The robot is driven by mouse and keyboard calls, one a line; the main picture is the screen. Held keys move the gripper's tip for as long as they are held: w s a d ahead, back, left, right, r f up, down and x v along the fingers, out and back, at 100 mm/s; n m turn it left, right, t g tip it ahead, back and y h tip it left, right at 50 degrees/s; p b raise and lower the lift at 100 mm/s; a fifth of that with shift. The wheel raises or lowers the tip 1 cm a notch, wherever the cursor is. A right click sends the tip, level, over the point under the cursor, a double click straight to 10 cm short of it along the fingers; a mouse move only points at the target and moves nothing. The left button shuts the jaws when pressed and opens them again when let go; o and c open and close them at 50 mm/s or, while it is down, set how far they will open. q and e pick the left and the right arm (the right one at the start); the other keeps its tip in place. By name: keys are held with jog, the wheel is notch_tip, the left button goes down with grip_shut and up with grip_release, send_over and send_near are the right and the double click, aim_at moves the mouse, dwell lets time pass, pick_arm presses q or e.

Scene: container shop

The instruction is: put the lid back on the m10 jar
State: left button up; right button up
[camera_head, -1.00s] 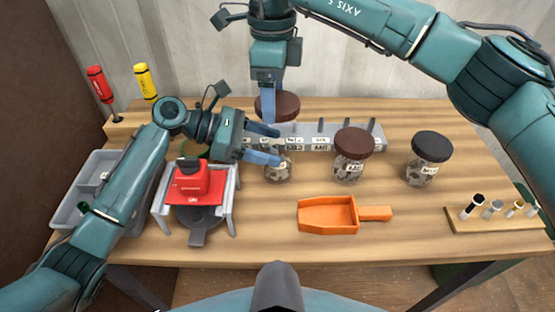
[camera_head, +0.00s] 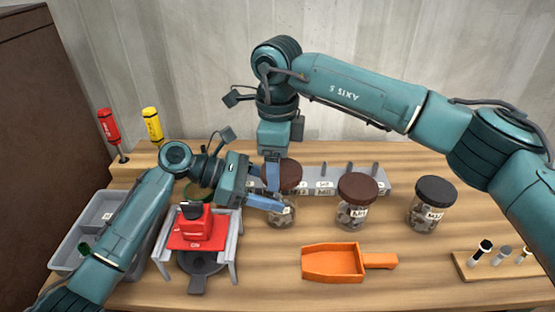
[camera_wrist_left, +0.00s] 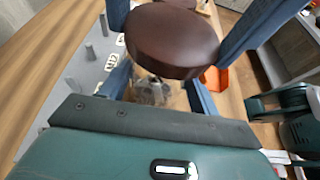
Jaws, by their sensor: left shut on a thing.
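The m10 jar (camera_head: 283,219), clear with small metal parts inside and a label too blurred to read, stands upright on the table. My left gripper (camera_head: 272,204) is shut on it from the left; in the left wrist view the jar (camera_wrist_left: 150,92) is between its fingers. The round dark brown lid (camera_head: 291,174) is over the jar mouth, roughly level. In the left wrist view the lid (camera_wrist_left: 172,40) hides part of the jar. My right gripper (camera_head: 273,178) reaches down from above, shut on the lid. Whether lid and rim touch is hidden.
A brown-lidded jar (camera_head: 354,213) and a black-lidded jar (camera_head: 429,213) stand to the right. An orange scoop (camera_head: 333,262) lies in front. A grey pegged rack (camera_head: 325,178) is behind, a red scale-like device (camera_head: 194,226) left. Bare table lies between jars and scoop.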

jog(key=shift+f, duration=0.15)
jog(key=shift+f, duration=0.75)
jog(key=shift+f, duration=0.9)
dwell(0.5)
jog(key=shift+r, duration=0.2)
jog(key=shift+s+f, duration=0.1)
jog(key=shift+f, duration=0.25)
dwell(2.2)
jog(key=shift+r, duration=0.75)
dwell(0.9)
